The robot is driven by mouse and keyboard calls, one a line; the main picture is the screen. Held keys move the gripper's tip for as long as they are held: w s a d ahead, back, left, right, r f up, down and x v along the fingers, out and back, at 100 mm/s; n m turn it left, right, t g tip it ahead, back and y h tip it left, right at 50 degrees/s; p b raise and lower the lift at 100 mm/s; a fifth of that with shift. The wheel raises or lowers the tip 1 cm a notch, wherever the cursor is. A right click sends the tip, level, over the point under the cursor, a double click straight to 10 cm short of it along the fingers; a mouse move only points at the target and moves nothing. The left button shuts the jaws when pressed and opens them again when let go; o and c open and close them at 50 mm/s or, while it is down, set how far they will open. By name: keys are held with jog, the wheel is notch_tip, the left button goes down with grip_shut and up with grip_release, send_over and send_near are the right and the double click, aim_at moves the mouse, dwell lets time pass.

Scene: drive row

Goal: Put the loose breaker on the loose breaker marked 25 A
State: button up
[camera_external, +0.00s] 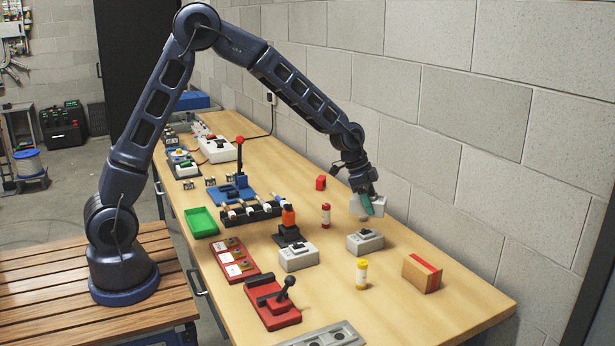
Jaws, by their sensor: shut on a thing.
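My gripper (365,198) is at the right side of the bench and is shut on a light grey loose breaker (377,207), holding it in the air. A teal part shows at the jaws. Below it, a grey loose breaker (366,243) with a dark switch stands on the bench, apart from the held one. Another similar grey breaker (298,258) stands to its left, nearer the middle. The markings are too small to read, so I cannot tell which breaker is marked 25 A. The held breaker's far side is hidden.
A red cylinder (326,215), a yellow cylinder (361,274) and a cardboard box (421,274) stand around the breakers. An orange-topped switch (289,222) is to the left, and a red lever base (273,303) is in front. The bench's right front corner is clear.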

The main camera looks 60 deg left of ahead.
aim_at(369, 229)
jog(key=shift+f, duration=2.6)
jog(key=shift+f, duration=0.15)
jog(key=o, duration=1.2)
